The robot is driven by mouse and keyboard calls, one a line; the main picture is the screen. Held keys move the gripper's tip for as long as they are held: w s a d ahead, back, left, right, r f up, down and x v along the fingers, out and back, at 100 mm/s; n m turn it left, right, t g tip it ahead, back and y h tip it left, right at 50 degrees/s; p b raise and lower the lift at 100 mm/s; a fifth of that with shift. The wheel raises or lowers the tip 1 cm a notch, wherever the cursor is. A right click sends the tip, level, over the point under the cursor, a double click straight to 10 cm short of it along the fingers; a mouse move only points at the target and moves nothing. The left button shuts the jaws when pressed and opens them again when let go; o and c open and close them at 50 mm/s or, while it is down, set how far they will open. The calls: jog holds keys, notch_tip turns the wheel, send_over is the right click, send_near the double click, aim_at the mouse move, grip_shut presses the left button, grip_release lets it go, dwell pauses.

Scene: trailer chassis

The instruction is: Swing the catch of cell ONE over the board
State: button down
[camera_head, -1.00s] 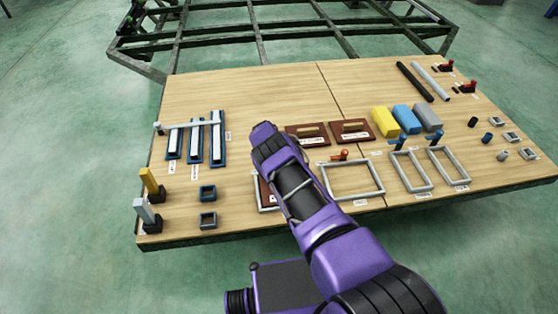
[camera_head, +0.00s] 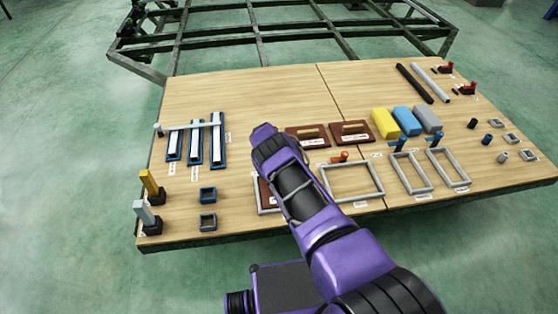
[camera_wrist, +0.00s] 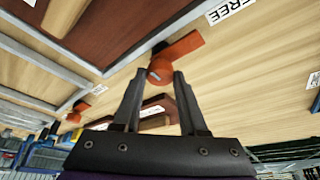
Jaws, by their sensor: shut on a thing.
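My gripper (camera_wrist: 159,75) is shut on the knob of an orange catch (camera_wrist: 183,47). The catch is not over the board. In the head view my arm hides most of this cell and the gripper. The board (camera_head: 265,192) and frame (camera_head: 259,206) show only at the arm's left side. I cannot read the cell's number.
A second orange catch (camera_head: 340,157) stands at an empty grey frame (camera_head: 381,180) to the right. Two brown boards with handles (camera_head: 308,142) (camera_head: 352,137) lie behind. Blue catches (camera_head: 402,143) stand at narrower frames further right. The tabletop's back left is clear.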

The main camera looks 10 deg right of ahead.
jog(key=n+y, duration=0.1)
jog(key=n, duration=0.3)
jog(key=shift+s+d+t, duration=0.1)
jog(key=shift+d+t, duration=0.05)
jog(key=shift+t, duration=0.15)
jog(key=n+y, duration=0.1)
jog(key=n, duration=0.1)
jog(key=n+y, duration=0.1)
jog(key=n, duration=0.1)
jog(key=shift+d+n+t, duration=0.15)
jog(key=shift+n+t, duration=0.15)
jog(key=n+y, duration=0.2)
jog(key=n, duration=0.2)
jog(key=shift+d+n, duration=0.1)
jog(key=shift+n, duration=0.2)
jog(key=shift+n+g+y, duration=0.6)
jog(key=shift+n+y, duration=0.1)
jog(key=shift+n, duration=1.5)
jog(key=shift+c, duration=2.2)
grip_release()
